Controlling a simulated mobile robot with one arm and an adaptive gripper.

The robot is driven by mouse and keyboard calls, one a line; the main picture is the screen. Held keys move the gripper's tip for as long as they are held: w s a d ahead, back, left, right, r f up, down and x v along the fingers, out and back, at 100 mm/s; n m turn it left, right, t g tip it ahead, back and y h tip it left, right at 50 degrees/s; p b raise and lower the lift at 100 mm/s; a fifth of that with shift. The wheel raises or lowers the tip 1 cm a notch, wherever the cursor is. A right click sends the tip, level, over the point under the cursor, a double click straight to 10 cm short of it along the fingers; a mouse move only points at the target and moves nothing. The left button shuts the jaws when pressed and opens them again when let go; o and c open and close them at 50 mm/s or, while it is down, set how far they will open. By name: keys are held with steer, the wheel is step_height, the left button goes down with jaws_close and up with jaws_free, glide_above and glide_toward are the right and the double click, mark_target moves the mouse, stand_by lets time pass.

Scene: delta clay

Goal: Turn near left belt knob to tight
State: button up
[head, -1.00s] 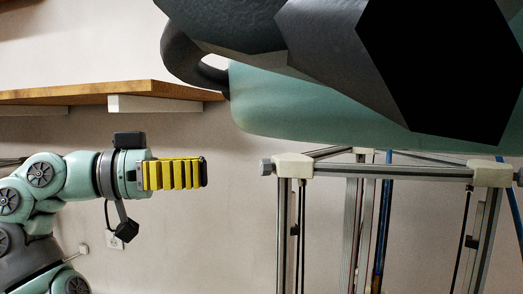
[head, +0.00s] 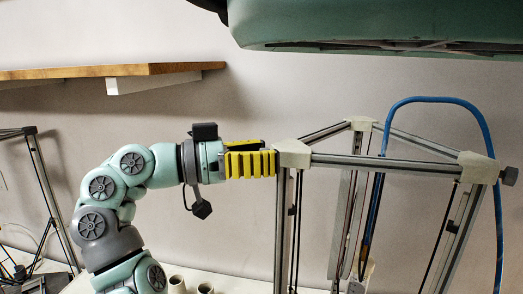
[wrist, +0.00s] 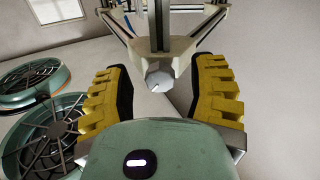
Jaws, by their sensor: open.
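The near left belt knob (wrist: 160,76) is a pale grey faceted knob with a thin dark mark on its face. In the wrist view it sits at the tip of the white corner bracket (wrist: 158,50), between the two yellow ribbed fingers. My gripper (wrist: 162,88) is open, with a finger on each side of the knob and a visible gap on both sides. In the head view my gripper (head: 268,160) reaches the left corner bracket (head: 292,153) of the metal frame, and its fingers hide the knob.
A dark knob (head: 510,176) sticks out at the frame's right corner. A blue tube (head: 440,99) arches over the frame. A wooden shelf (head: 100,72) is on the wall at left. Small cups (head: 177,284) stand below my arm. Green round grilles (wrist: 48,132) show at left in the wrist view.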

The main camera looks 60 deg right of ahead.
jaws_close()
stand_by(0.5)
